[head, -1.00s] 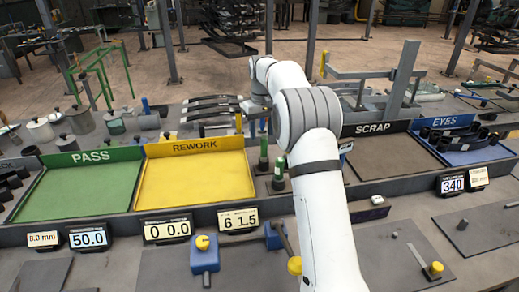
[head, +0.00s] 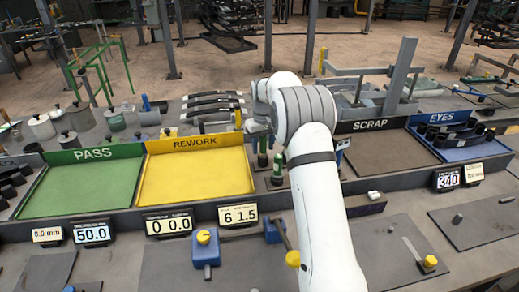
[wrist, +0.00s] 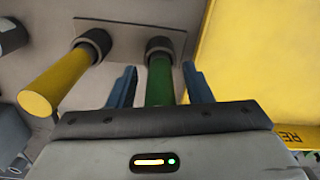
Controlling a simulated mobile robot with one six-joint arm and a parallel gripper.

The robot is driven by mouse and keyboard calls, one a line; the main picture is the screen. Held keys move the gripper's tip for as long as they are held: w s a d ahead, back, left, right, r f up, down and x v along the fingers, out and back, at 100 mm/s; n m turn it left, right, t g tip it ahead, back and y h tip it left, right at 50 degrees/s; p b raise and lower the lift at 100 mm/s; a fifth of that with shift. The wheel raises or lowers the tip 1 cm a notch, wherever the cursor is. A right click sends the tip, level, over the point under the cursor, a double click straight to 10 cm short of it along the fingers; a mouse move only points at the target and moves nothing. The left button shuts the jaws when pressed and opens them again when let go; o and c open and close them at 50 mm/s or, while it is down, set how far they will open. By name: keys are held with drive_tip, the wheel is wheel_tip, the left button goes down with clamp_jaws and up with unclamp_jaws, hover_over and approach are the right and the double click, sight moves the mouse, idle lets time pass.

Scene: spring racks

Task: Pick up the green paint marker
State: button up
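The green paint marker (wrist: 159,82) shows in the wrist view, standing in a dark round holder on a pale plate. My gripper (wrist: 159,68) has its two blue fingers apart, one on each side of the marker. A gap shows between the marker and each finger, so nothing is gripped. The marker's near end is hidden behind the gripper body. In the head view, green upright items (head: 278,166) stand just right of the yellow tray, close to my arm. I cannot tell whether one of them is this marker. My fingers are not clear there.
A yellow marker (wrist: 58,80) stands in another holder left of the green one. The yellow REWORK tray (head: 195,180) lies close on the right in the wrist view. The green PASS tray (head: 80,190) and brown SCRAP tray (head: 390,160) lie farther to either side.

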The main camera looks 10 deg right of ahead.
drive_tip(key=c, duration=0.9)
drive_tip(key=shift+r, duration=0.1)
